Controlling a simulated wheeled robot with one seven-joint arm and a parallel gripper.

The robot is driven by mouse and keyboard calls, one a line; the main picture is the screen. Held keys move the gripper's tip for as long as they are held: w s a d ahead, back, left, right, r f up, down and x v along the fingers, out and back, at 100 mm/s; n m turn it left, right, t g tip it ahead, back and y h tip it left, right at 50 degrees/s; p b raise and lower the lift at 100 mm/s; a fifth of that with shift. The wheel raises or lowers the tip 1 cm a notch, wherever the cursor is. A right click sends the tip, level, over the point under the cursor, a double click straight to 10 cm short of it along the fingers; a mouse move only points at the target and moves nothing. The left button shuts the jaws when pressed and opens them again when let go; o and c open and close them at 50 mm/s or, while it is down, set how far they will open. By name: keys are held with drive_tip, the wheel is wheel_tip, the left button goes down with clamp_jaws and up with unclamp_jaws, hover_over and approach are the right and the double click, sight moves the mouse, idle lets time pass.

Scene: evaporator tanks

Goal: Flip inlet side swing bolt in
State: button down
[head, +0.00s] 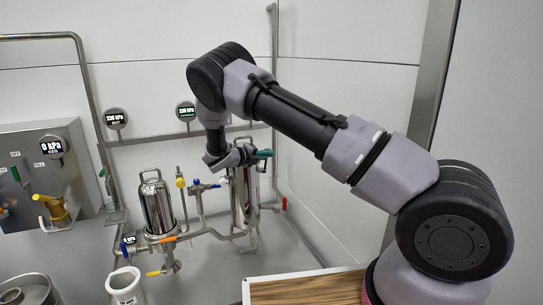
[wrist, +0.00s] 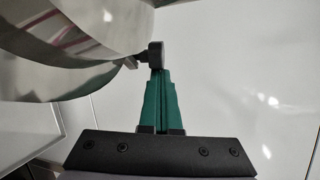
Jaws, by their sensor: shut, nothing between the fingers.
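My gripper (head: 264,154) is at the upper part of the right steel housing (head: 248,200) in the head view. In the wrist view its green fingers (wrist: 159,75) are pressed together with nothing between them. A dark knob on a short stem (wrist: 156,54), which looks like the swing bolt's end, is right at the fingertips. It sticks out from the rim of a shiny steel lid (wrist: 75,45) at upper left. I cannot tell whether the fingers touch the knob. In the head view my wrist hides the bolt area.
A second steel housing (head: 157,207) stands to the left, with a blue-handled valve (head: 207,186) between the housings. Pipes run below, with an orange handle (head: 168,239). A wooden-topped table (head: 305,290) is in front. A grey panel with gauges (head: 50,165) is at left. White wall lies behind.

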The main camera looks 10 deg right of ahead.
drive_tip(key=shift+w+a+r, duration=0.1)
drive_tip(key=shift+w+a, duration=0.1)
drive_tip(key=shift+a, duration=0.4)
idle(0.3)
